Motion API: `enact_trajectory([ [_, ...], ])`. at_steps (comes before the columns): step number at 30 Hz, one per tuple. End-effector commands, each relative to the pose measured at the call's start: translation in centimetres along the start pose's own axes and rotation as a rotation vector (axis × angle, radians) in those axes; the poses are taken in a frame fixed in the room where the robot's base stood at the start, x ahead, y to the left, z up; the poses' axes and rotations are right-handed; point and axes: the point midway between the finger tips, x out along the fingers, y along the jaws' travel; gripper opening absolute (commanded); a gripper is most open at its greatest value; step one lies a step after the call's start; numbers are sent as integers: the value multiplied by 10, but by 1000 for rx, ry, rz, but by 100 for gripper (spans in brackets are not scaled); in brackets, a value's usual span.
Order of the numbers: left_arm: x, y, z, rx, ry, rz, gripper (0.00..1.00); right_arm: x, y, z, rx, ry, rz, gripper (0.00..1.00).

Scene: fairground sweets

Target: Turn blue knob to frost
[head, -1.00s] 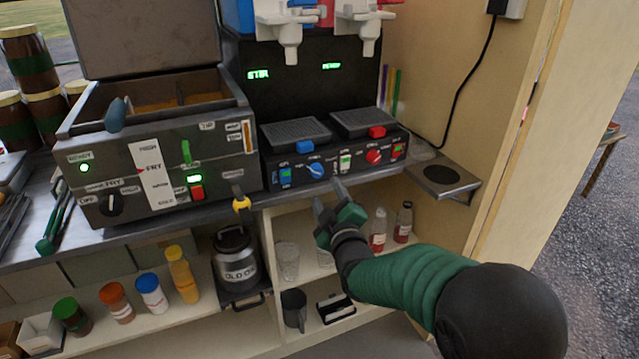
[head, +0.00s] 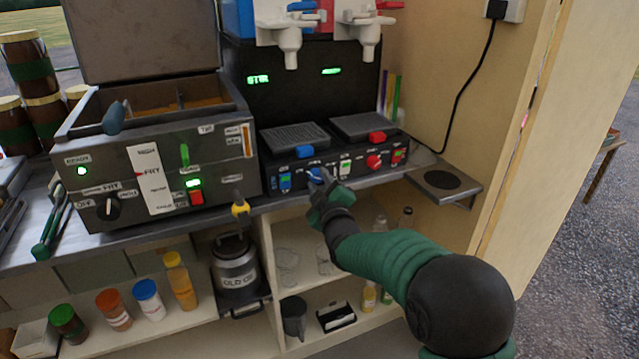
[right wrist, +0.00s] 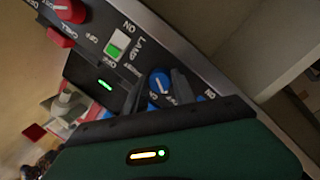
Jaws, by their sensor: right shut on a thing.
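The blue knob (head: 315,175) is on the front panel of the black drinks machine (head: 262,105), left of the green lamp switch. My right gripper (head: 323,183) is at the panel, its fingers shut on the blue knob and partly covering it in the head view. In the right wrist view the knob (right wrist: 160,84) shows its white pointer line close by the dark fingers (right wrist: 172,90). The labels around the knob are too small or hidden to read, so its setting cannot be told. My left gripper is not in view.
A red knob (head: 374,162) and the lamp switch (head: 345,168) sit right of the blue knob; a blue switch (head: 285,181) sits left. The fryer (head: 160,150) stands to the left. Shelves with cups lie below. A holed metal shelf (head: 452,192) juts out at right.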

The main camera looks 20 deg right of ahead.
Motion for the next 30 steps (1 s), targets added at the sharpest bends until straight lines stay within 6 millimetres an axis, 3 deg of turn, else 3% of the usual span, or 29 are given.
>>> enact_trajectory([
  [3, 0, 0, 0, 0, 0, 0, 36, 0, -2, 0, 0, -1, -3, 0],
  [17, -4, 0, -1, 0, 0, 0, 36, 0, -1, 0, 78, -11, -16, 0],
  [30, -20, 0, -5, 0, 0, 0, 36, -1, 0, -1, 430, -54, -65, 0],
])
